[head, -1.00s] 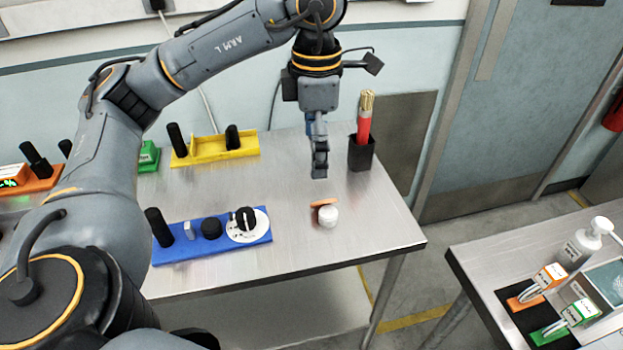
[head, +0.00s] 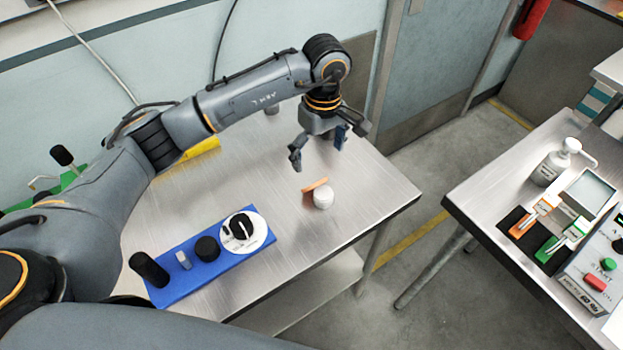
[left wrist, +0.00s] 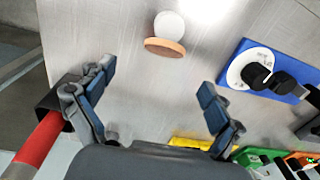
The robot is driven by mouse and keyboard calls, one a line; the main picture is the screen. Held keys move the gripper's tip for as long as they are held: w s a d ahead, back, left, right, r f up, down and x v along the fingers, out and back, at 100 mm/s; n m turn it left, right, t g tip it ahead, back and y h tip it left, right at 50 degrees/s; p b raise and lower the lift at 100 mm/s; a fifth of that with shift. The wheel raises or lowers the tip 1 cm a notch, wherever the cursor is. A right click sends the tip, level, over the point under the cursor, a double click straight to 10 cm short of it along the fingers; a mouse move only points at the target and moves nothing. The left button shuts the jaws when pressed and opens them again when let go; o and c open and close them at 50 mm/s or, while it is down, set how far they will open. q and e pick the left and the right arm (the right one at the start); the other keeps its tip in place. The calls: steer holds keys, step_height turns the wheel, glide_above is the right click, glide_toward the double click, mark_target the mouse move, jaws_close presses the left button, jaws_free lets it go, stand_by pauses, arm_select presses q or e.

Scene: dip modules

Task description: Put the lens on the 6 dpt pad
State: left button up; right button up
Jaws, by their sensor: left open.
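A small white round piece (head: 323,198) stands on the steel table with a tan-orange disc (head: 312,185) against its side. In the left wrist view the white piece (left wrist: 169,25) and the disc (left wrist: 164,47) lie beyond my fingertips. I cannot tell which thing is the lens, and no 6 dpt marking is readable. My left gripper (head: 318,150) is open and empty, above and behind the pair; its spread fingers also show in the left wrist view (left wrist: 158,78). My right gripper is not in view.
A blue module (head: 205,270) with black knobs and a white dial stands left of the pair. A black holder (left wrist: 55,97) with a red-handled thing is beside my left finger. The right table (head: 470,200) holds a pump bottle (head: 550,168) and orange and green clips.

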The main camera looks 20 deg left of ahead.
mark_target(314, 184)
arm_select(q)
step_height(314, 184, down, 4)
steer(key=shift+s+a+f+p, duration=0.1)
steer(key=shift+s+a+p, duration=0.05)
steer(key=shift+p, duration=0.25)
steer(key=shift+f, duration=0.2)
steer(key=f+p, duration=0.1)
steer(key=f, duration=0.1)
steer(key=s+f+p, duration=0.1)
steer(key=f+p, duration=0.1)
steer(key=shift+f, duration=0.25)
steer(key=shift+w+a+f, duration=0.1)
steer(key=shift+f, duration=0.25)
steer(key=c, duration=0.9)
steer(key=shift+c, duration=1.3)
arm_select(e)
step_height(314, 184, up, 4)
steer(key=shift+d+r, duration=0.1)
